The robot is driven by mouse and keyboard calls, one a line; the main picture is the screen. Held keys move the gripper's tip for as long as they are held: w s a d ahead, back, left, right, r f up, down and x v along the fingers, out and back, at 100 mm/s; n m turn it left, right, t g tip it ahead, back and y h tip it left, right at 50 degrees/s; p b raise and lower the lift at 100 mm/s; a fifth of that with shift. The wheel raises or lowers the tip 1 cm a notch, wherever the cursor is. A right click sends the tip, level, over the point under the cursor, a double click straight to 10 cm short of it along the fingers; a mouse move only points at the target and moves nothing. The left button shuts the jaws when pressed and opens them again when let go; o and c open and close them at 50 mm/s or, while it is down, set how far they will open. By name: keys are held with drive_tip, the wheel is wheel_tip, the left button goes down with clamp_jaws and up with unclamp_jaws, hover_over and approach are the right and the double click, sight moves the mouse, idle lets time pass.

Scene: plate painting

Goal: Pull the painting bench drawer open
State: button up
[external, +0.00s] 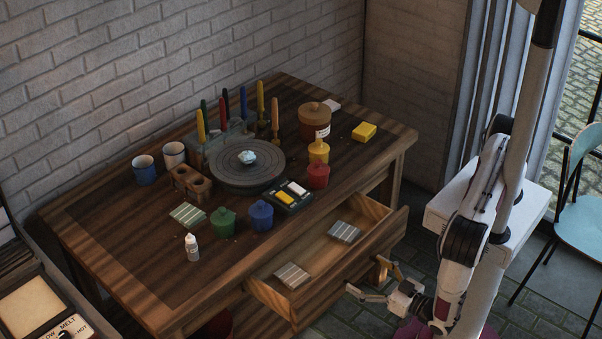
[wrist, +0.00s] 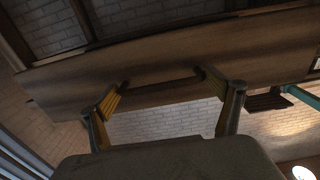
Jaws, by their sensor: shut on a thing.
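The wooden painting bench (external: 120,255) stands against the brick wall. Its drawer (external: 312,252) is pulled well out at the front, and the inside shows. Two striped tiles lie in it, one near the left end (external: 292,275) and one near the right end (external: 344,232). My gripper (external: 368,278) is at the outer side of the drawer front. In the wrist view, the two fingers (wrist: 162,80) reach the drawer front (wrist: 70,88) at the ends of a dark handle bar (wrist: 158,88). They are shut on the handle; the exact contact is dim.
On the bench top stand a round turntable (external: 225,178) with a pale lump, a green pot (external: 223,222), a blue pot (external: 261,216), a red pot (external: 318,176) and a small white bottle (external: 193,248). A teal chair (external: 582,190) stands at the right.

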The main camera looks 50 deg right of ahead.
drive_tip(key=shift+s+d+f, duration=0.1)
drive_tip(key=shift+s, duration=1)
drive_tip(key=shift+s+d, duration=0.1)
drive_tip(key=shift+s, duration=0.95)
drive_tip(key=o, duration=1.3)
drive_tip(key=shift+c, duration=0.2)
drive_tip(key=shift+s+a, duration=0.15)
drive_tip(key=shift+s, duration=0.05)
drive_tip(key=s, duration=1.1)
drive_tip(key=shift+s, duration=0.35)
